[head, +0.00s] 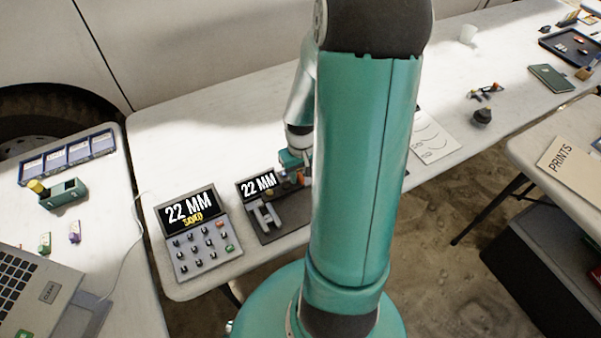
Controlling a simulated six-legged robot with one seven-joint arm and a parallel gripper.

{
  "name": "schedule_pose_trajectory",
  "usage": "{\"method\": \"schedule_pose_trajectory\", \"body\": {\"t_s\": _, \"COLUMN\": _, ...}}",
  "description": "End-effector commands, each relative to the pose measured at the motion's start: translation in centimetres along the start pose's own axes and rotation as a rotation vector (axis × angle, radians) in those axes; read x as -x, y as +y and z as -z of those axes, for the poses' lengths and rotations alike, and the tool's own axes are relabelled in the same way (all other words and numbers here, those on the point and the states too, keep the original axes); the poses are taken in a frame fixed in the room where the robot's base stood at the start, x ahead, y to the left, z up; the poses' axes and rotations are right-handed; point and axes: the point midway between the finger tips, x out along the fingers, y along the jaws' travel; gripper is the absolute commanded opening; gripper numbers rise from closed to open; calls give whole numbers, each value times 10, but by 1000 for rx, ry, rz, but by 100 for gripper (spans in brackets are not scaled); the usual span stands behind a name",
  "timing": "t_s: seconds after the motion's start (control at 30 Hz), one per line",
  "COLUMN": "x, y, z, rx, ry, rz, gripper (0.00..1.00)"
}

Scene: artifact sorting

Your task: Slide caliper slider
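The caliper station (285,215) is a dark base on the white table, left of my arm. Its small screen (258,186) reads "22 MM". A grey jaw-like part (265,214) stands on the base, with small orange and red parts behind it. I cannot tell which of these is the slider. My gripper (293,164) is at the back right of the station, close to those parts. My arm hides the station's right side, and the fingertips are too small to tell whether they touch or grip anything.
A keypad console (198,240) left of the station reads "22 MM" and "SAVED". A left table holds a laptop (35,290), a blue compartment tray (68,157) and a green device (65,194). Paper (435,138) and small objects lie right of my arm.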

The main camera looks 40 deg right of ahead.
Motion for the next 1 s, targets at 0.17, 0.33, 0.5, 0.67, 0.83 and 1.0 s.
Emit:
{"method": "schedule_pose_trajectory", "body": {"t_s": 0.17, "x": -8, "y": 0, "z": 2, "rx": 0, "ry": 1, "rz": 0, "gripper": 35}}
{"method": "schedule_pose_trajectory", "body": {"t_s": 0.33, "x": -8, "y": 0, "z": 2, "rx": 0, "ry": 1, "rz": 0, "gripper": 35}}
{"method": "schedule_pose_trajectory", "body": {"t_s": 0.5, "x": -8, "y": 0, "z": 2, "rx": 0, "ry": 1, "rz": 0, "gripper": 9}}
{"method": "schedule_pose_trajectory", "body": {"t_s": 0.67, "x": -8, "y": 0, "z": 2, "rx": 0, "ry": 1, "rz": 0, "gripper": 0}}
{"method": "schedule_pose_trajectory", "body": {"t_s": 0.83, "x": -8, "y": 6, "z": 2, "rx": -2, "ry": 1, "rz": 0, "gripper": 0}}
{"method": "schedule_pose_trajectory", "body": {"t_s": 1.0, "x": -8, "y": 37, "z": 2, "rx": -4, "ry": 3, "rz": -2, "gripper": 0}}
